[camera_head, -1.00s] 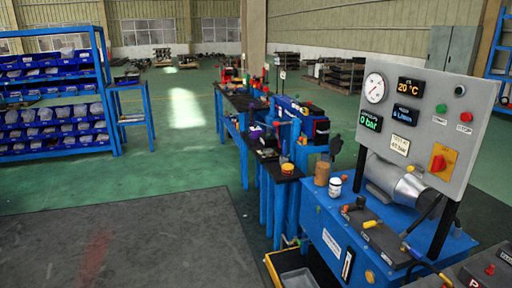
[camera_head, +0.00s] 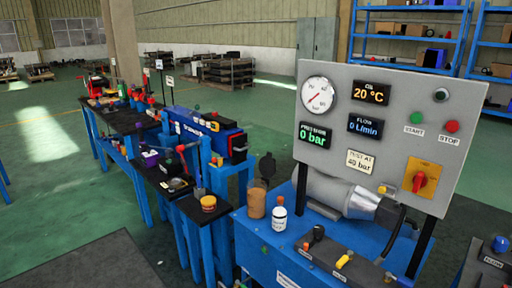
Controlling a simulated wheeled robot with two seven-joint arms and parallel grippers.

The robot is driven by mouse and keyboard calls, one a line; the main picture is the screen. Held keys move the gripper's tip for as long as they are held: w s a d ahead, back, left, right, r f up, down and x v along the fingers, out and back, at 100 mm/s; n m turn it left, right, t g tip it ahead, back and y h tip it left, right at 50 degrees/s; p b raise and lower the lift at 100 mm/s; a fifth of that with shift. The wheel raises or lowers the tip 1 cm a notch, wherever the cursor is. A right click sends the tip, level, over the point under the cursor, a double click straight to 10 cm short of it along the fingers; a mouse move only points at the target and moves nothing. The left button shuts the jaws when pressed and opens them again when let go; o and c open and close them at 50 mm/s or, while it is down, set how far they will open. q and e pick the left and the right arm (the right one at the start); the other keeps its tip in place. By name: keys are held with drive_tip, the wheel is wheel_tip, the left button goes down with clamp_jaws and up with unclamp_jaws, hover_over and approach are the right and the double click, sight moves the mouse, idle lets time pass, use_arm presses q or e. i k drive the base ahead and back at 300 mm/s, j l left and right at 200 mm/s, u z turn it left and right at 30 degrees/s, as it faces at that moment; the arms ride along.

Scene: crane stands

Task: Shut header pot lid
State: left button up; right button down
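On the blue bench of the test stand (camera_head: 250,248) stands an amber-brown cylindrical pot (camera_head: 257,203), upright, which may be the header pot. Behind and just above it is a dark rounded disc (camera_head: 266,166) that looks stood up on edge; it may be the lid, but I cannot tell if it is joined to the pot. A white bottle (camera_head: 280,219) with an orange-topped cap stands right beside the pot. Neither of my grippers is in view.
A grey panel (camera_head: 385,125) with gauge, displays, buttons and a red switch rises at the right. A metal cylinder (camera_head: 335,192) lies behind it. Valve blocks (camera_head: 335,260) sit on the bench front. Cluttered benches (camera_head: 125,118) run back left. Green floor at left is open.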

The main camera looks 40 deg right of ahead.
sight(267, 167)
drive_tip(key=i+z, duration=0.1)
drive_tip(key=i, duration=0.6)
drive_tip(key=i+j+z, duration=0.1)
drive_tip(key=i, duration=0.6)
drive_tip(key=i+j+z, duration=0.2)
drive_tip(key=i+z, duration=0.25)
drive_tip(key=i+j+z, duration=0.95)
drive_tip(key=i+j, duration=0.05)
